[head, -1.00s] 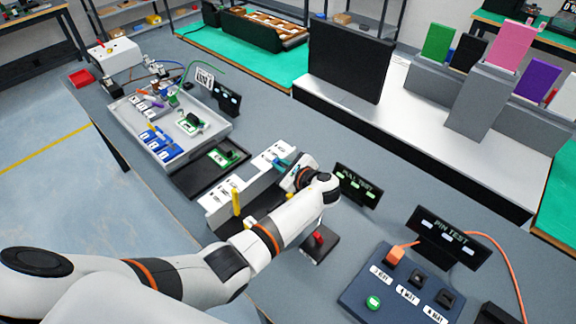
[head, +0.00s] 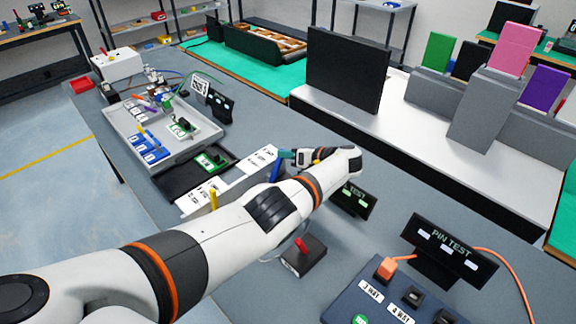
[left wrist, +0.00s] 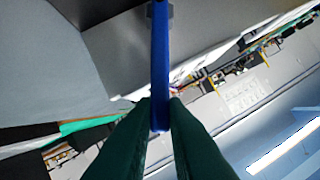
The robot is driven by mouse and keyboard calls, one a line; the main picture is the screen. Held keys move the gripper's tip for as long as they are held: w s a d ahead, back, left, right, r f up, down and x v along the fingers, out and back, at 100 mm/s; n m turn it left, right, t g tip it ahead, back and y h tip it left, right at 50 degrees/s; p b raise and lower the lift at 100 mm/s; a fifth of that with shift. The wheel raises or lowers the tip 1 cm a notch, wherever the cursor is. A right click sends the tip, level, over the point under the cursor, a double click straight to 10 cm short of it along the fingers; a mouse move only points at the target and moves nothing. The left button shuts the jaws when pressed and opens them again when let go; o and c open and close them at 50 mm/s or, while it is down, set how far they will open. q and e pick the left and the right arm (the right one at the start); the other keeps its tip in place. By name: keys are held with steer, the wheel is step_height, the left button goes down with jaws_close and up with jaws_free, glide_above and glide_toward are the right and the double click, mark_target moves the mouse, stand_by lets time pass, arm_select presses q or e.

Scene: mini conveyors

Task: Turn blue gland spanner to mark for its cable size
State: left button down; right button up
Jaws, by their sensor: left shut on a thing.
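The blue gland spanner (head: 277,169) stands at the far end of the white labelled block (head: 228,191). My left gripper (head: 284,154), with teal fingers, is shut on the upper part of its handle. In the left wrist view the blue bar (left wrist: 160,65) runs from a grey nut-like piece at the top down between the dark green fingertips (left wrist: 160,112). The marks by the blue spanner are too small or hidden to read. A yellow spanner (head: 213,200) stands upright at the block's near end. My left forearm covers part of the block. My right gripper is out of view.
A grey tray (head: 193,146) with blue and green parts lies beyond the block. The pull test display (head: 356,203) stands just right of my wrist.

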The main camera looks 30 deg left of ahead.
arm_select(q)
steer(key=shift+w+f+m+b, duration=0.25)
steer(key=shift+w+m+b, duration=0.25)
steer(key=shift+b, duration=0.55)
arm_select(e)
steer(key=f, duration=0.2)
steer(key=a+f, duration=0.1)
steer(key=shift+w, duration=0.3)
arm_select(q)
steer(key=shift+g+y, duration=0.3)
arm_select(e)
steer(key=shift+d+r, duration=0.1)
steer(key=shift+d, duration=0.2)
arm_select(q)
steer(key=c, duration=1.4)
jaws_free()
steer(key=shift+a+f, duration=0.1)
steer(key=shift+a, duration=0.05)
steer(key=shift+c, duration=0.2)
steer(key=b+v, duration=0.1)
steer(key=v, duration=1.1)
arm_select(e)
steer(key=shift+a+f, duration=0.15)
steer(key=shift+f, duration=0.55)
